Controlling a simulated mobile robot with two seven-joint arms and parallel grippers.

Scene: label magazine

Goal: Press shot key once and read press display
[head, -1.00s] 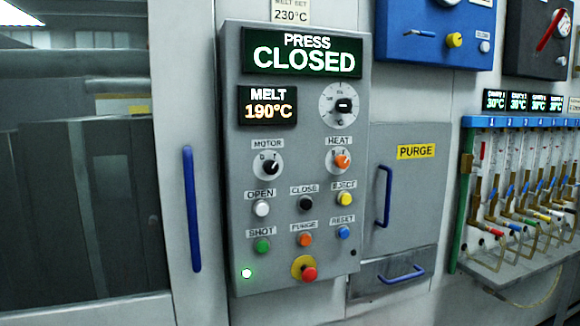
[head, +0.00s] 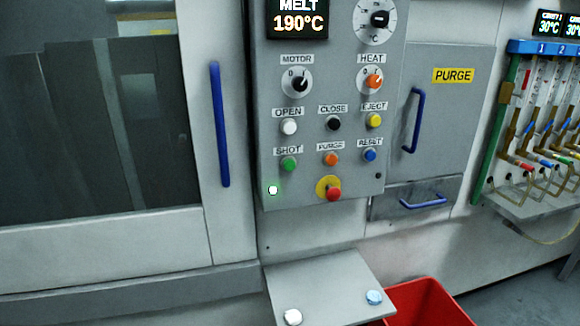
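The green SHOT key (head: 289,164) is at the lower left of the grey control panel (head: 325,180), under its SHOT label. A small green lamp (head: 273,190) glows below the SHOT key. Neither of my grippers is in view.
Orange PURGE and blue RESET keys sit right of SHOT, with a red emergency knob (head: 334,194) below. A grey shelf (head: 330,280) with two round buttons juts out under the panel, beside a red bin (head: 430,305). A blue door handle (head: 219,125) stands left.

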